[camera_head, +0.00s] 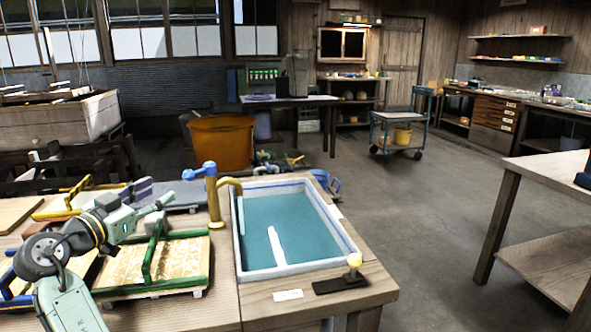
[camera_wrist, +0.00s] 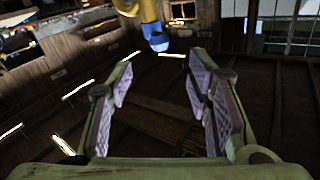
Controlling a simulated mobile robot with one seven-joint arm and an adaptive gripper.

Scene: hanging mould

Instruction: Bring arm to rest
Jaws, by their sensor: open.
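My gripper (camera_head: 152,197) is at the left in the head view, raised above the workbench with its fingers pointing right. In the wrist view my gripper (camera_wrist: 158,72) shows two fingers with purple pads spread well apart and nothing between them. A wooden mould with a green frame and handle (camera_head: 190,264) lies on the bench below and beside my gripper. Behind my arm lies a yellow-handled mould (camera_head: 60,209), partly hidden. A blue-handled piece (camera_head: 14,296) shows at the left edge, mostly hidden by my arm.
A white-rimmed basin of teal water (camera_head: 345,239) is set in the bench. A yellow tap with a blue top (camera_head: 212,194) stands at its left edge, close to my gripper; it also shows in the wrist view (camera_wrist: 152,30). Floor right of the bench (camera_head: 430,235) is clear.

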